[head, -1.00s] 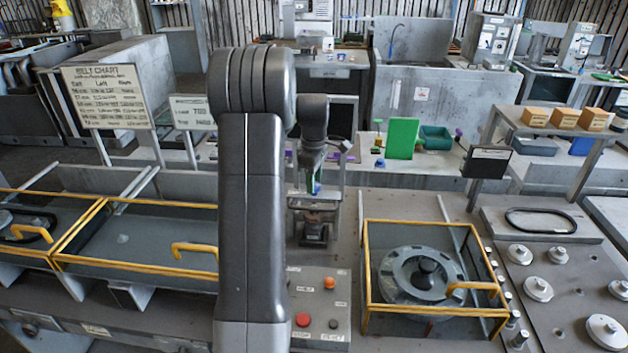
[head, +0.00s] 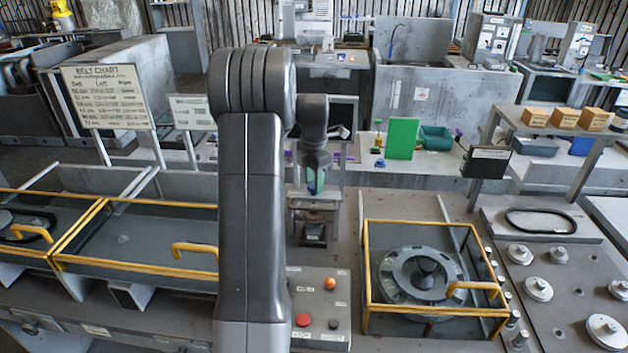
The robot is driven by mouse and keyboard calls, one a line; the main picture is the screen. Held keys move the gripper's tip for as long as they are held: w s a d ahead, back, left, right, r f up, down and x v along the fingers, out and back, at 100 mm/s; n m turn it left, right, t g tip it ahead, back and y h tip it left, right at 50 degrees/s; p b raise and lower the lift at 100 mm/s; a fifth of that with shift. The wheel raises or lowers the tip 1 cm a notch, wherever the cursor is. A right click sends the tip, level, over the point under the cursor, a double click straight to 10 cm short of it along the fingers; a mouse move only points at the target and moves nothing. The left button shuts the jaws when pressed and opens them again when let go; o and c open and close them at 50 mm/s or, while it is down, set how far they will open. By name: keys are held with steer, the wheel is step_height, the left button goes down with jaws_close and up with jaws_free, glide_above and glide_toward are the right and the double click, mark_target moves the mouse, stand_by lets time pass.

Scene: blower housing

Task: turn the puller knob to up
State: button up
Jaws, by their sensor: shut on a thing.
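My gripper (head: 313,187) is at the end of my dark grey arm, just above a small grey fixture (head: 314,204) at the centre of the bench. Its fingers are small and partly merged with the fixture. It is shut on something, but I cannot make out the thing. Teal and blue show near its tip. I cannot tell for sure which part is the puller knob or how it is turned. A dark round knob (head: 427,265) stands on the slotted grey disc inside the yellow-edged guard on the right.
A control panel (head: 319,284) with orange and red buttons lies in front of the fixture. The yellow-edged guard (head: 366,280) stands right of it. Round grey parts (head: 538,288) sit farther right. My upright arm hides the strip left of the fixture.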

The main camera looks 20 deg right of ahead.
steer(key=n, duration=0.3)
steer(key=shift+n, duration=2.2)
steer(key=o, duration=1)
step_height(320, 180, up, 14)
steer(key=b, duration=0.2)
steer(key=shift+f, duration=0.2)
